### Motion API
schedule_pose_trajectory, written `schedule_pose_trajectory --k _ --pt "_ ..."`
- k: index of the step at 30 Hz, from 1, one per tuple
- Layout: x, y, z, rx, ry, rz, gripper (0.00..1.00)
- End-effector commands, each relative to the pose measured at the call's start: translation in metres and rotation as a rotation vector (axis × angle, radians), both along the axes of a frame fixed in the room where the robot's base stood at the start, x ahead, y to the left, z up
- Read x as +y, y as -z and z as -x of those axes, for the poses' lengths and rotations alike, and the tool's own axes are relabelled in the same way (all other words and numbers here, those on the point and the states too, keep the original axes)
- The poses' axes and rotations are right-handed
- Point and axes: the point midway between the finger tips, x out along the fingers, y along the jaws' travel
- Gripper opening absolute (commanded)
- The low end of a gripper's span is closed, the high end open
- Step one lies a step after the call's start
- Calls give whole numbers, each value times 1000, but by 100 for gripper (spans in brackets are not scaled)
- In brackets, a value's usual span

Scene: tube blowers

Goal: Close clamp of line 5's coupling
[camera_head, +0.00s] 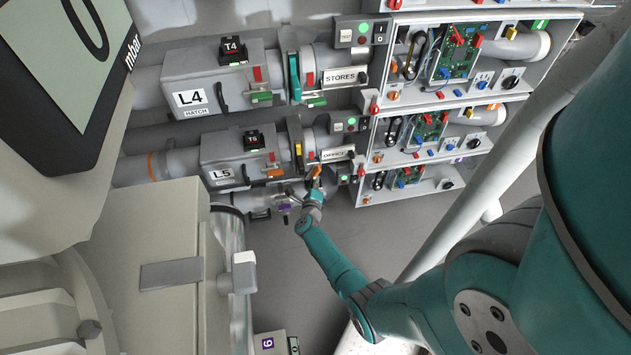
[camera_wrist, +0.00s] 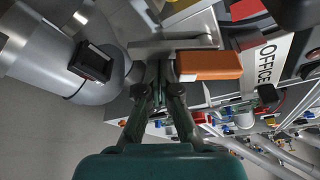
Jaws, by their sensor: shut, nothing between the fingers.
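An orange-gripped lever (camera_head: 315,172) sits low on the right of this coupling. In the wrist view the orange grip (camera_wrist: 208,66) is close, just right of my fingertips, with a grey metal bar (camera_wrist: 172,45) above them. My gripper (camera_wrist: 162,72) is shut with nothing between its fingers. Its tips are at or very near the bar; contact is unclear. In the head view my gripper (camera_head: 307,192) reaches up below the coupling.
Line 4's box (camera_head: 188,98) and teal-banded coupling (camera_head: 294,76) are above. Control shelves (camera_head: 430,130) with circuit boards stand right of the lines. A lower pipe with a purple part (camera_head: 284,207) lies close to my gripper. Floor (camera_head: 285,265) is open below.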

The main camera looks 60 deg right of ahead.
Motion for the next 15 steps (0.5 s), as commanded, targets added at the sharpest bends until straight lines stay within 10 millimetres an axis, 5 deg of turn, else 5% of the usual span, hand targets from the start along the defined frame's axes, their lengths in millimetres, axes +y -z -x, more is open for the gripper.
schedule_pose_trajectory --k 15 --pt "2 -1 -3 -67 1 -56 0"
